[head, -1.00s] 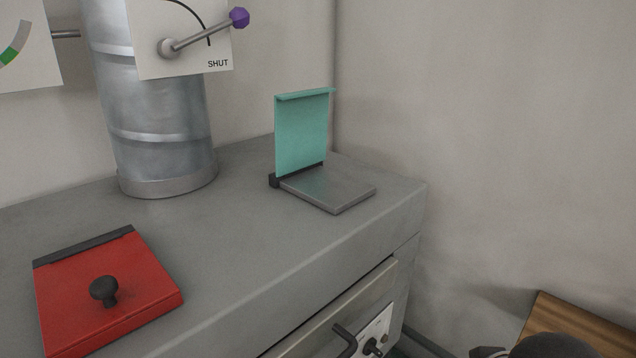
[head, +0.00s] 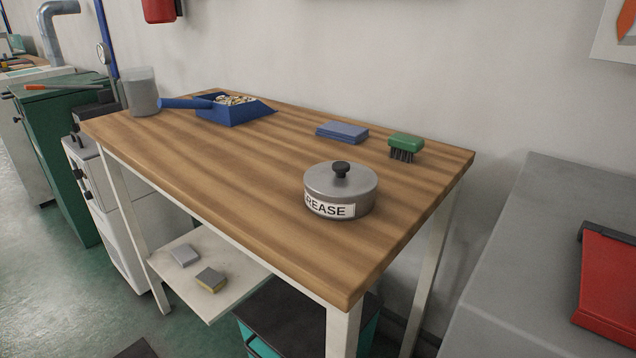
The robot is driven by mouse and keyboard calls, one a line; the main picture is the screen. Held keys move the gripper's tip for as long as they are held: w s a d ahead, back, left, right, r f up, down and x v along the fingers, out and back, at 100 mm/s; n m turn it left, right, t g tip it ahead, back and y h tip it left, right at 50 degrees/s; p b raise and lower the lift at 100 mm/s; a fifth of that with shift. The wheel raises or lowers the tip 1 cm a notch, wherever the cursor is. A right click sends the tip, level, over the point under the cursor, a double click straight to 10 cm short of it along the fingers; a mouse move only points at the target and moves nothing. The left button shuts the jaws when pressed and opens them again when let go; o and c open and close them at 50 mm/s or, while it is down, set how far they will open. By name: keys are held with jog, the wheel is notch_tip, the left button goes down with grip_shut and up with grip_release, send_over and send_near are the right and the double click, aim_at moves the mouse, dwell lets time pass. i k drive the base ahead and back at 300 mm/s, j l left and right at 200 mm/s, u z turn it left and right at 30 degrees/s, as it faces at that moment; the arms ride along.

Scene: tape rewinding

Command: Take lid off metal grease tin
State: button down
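The metal grease tin (head: 325,203) stands upright near the front right corner of the wooden table. It is a round grey tin with a white label, of which "REASE" can be read. Its flat grey lid (head: 325,179) sits on top, with a black knob (head: 341,169) in the middle. My gripper is not in view.
On the wooden table (head: 215,158) are a blue scoop (head: 232,112) with small pieces in it, a translucent cup (head: 141,92), a folded blue cloth (head: 342,131) and a green brush (head: 405,143). A grey counter (head: 505,255) with a red flap (head: 608,280) stands right. The table's front middle is clear.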

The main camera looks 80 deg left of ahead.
aim_at(338, 180)
jog(key=u, duration=2.95)
